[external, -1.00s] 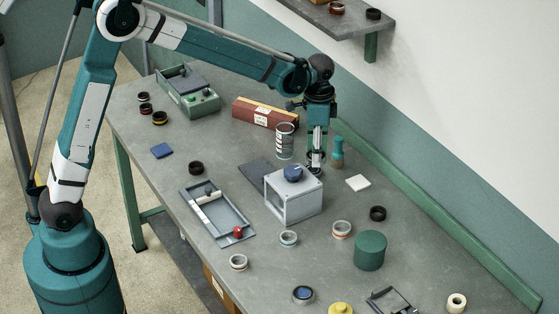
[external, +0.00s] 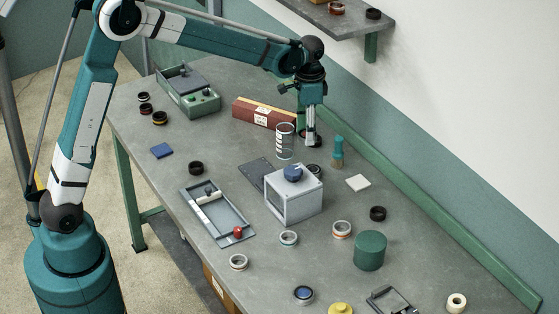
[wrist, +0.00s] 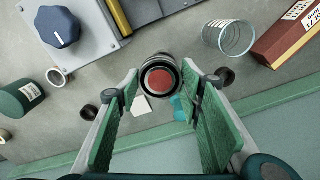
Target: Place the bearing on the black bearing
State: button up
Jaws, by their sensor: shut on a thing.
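A dark round bearing with a red face (wrist: 160,82) sits between the fingertips of my gripper (wrist: 160,90) in the wrist view. My gripper is shut on it. In the external view my gripper (external: 311,142) points down behind the grey box, and the held bearing is hard to make out there. A black ring (external: 314,170) lies close behind the box, below and in front of the fingertips. Another black ring (wrist: 226,76) lies beside the glass jar in the wrist view. A further black ring (external: 378,213) lies to the right. I cannot tell which is the black bearing.
The grey box with a blue knob (external: 293,195), the glass jar (external: 285,141) and a teal bottle (external: 338,152) stand close around my gripper. A red-brown box (external: 262,112) lies to the left. A green cylinder (external: 370,250) and several other rings stand to the right.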

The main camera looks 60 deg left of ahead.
jog(key=m+p, duration=0.1)
jog(key=m, duration=0.1)
jog(key=m+p, duration=0.1)
jog(key=m, duration=0.1)
jog(key=w+f+m+p, duration=0.1)
jog(key=m, duration=0.1)
jog(key=shift+w+m, duration=0.1)
jog(key=shift+m, duration=0.2)
jog(key=m, duration=0.1)
jog(key=m+p, duration=0.1)
jog(key=m, duration=0.1)
jog(key=m+p, duration=0.1)
jog(key=shift+w+d+f, duration=0.1)
jog(key=shift+w+f, duration=0.2)
jog(key=shift+f, duration=0.05)
jog(key=shift+w+f+m+p, duration=0.1)
jog(key=shift+f+m+p, duration=0.15)
jog(key=shift+m+p, duration=0.5)
jog(key=shift+w+f+m+p, duration=0.1)
jog(key=shift+f+m+p, duration=0.1)
jog(key=shift+m, duration=0.95)
jog(key=shift+f, duration=0.1)
send_over(313, 170)
jog(key=shift+f, duration=3.05)
jog(key=shift+f, duration=1.85)
jog(key=shift+f, duration=0.15)
